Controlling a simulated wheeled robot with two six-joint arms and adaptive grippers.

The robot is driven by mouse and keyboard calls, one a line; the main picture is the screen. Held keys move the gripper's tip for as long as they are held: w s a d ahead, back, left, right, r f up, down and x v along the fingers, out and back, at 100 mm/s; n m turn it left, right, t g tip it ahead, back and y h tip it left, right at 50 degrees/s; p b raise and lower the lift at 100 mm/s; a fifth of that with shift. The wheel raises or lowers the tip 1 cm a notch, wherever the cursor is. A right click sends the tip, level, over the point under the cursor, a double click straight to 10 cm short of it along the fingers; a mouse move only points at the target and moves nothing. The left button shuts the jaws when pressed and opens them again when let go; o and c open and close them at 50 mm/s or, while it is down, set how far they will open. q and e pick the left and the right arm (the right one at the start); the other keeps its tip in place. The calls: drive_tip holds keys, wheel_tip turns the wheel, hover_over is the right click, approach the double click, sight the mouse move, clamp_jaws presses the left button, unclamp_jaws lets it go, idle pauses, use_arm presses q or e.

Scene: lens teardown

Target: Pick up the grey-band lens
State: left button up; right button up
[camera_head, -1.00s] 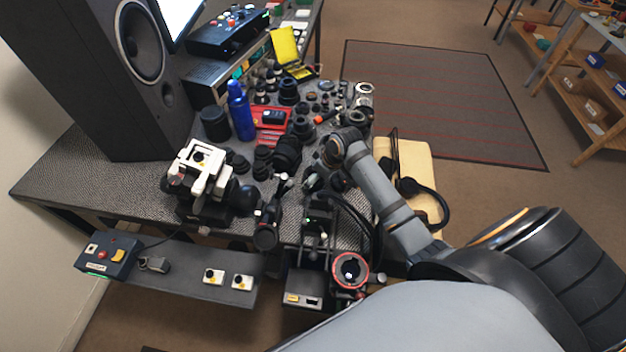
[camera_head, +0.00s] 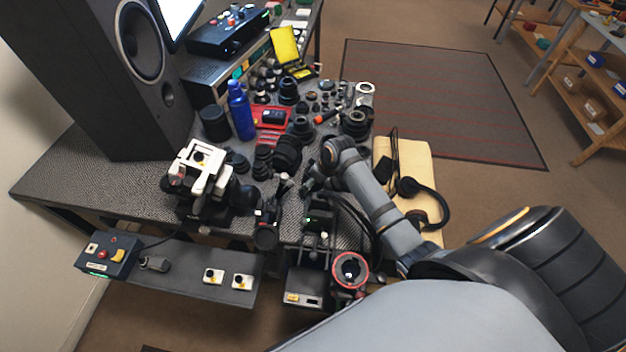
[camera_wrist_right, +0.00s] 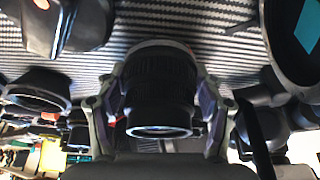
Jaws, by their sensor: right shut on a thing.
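In the right wrist view a dark ribbed lens (camera_wrist_right: 160,82) stands between the fingers of my right gripper (camera_wrist_right: 163,100). A pale grey band runs round its far end, and its glass faces the camera. The fingers touch it on both sides, so the gripper is shut on it. In the head view my right gripper (camera_head: 312,184) is low over the front part of the crowded table. The lens it holds is largely hidden there by the wrist. My left gripper is in neither current view.
Many dark lenses crowd the table (camera_head: 70,180), with a blue bottle (camera_head: 240,112) and red tray (camera_head: 272,117) behind. A white-topped device (camera_head: 200,168) stands to the left. Headphones (camera_head: 424,196) lie on a tan pad (camera_head: 415,160) at the right. The speaker (camera_head: 135,90) blocks the back left.

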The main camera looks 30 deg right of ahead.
wheel_tip(320, 180, up, 10)
drive_tip(key=shift+r, duration=0.1)
idle(0.4)
